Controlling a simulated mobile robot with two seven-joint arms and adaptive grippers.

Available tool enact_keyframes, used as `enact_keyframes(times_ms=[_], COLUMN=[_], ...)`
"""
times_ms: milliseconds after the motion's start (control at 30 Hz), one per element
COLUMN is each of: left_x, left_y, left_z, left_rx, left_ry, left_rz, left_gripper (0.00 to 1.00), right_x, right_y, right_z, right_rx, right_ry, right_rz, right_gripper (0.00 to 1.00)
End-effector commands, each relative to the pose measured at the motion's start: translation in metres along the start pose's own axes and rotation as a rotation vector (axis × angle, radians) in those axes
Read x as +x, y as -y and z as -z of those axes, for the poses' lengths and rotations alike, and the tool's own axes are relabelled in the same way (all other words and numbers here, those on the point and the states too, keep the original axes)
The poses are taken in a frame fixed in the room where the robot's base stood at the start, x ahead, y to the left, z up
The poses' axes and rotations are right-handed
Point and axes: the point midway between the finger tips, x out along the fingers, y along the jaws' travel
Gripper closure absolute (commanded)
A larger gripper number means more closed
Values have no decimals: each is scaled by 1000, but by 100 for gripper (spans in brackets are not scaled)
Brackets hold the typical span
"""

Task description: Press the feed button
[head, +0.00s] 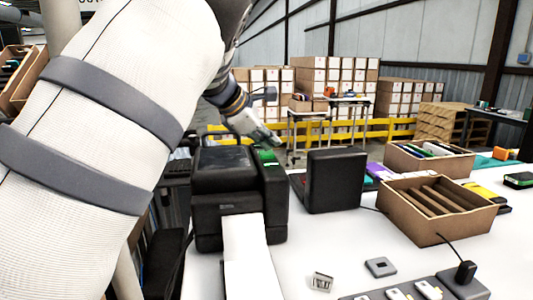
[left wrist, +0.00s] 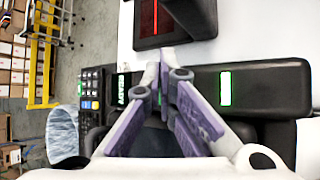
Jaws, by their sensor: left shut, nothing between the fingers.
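A black label printer (head: 240,190) stands on the white table, with a white label strip (head: 245,250) coming out of its front. A green lit patch (head: 267,156) shows on its right-hand top strip. In the left wrist view, a green lit rectangle (left wrist: 225,88) sits on the dark strip right of the fingertips. A green READY display (left wrist: 121,90) and a keypad (left wrist: 91,90) are to their left. I cannot tell which part is the feed button. My left gripper (head: 268,139) is shut and empty over the printer's far right part; its fingertips (left wrist: 164,68) show up close. My right gripper is out of view.
A black upright box-like device (head: 336,181) stands right of the printer. Open cartons (head: 436,210) and (head: 429,159) stand farther right. A grey square piece (head: 381,267) and a power strip (head: 440,287) lie in front. Bare white table (head: 330,240) lies between.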

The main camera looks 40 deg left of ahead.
Motion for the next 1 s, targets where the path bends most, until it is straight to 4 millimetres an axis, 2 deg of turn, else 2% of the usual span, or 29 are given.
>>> enact_keyframes(times_ms=[1000], left_x=[4], left_y=[2], left_z=[3], left_rx=[0], left_ry=[0], left_rz=[0], left_gripper=[100], right_x=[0], right_y=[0], right_z=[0], right_rx=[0], right_ry=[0], right_rz=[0], right_gripper=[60])
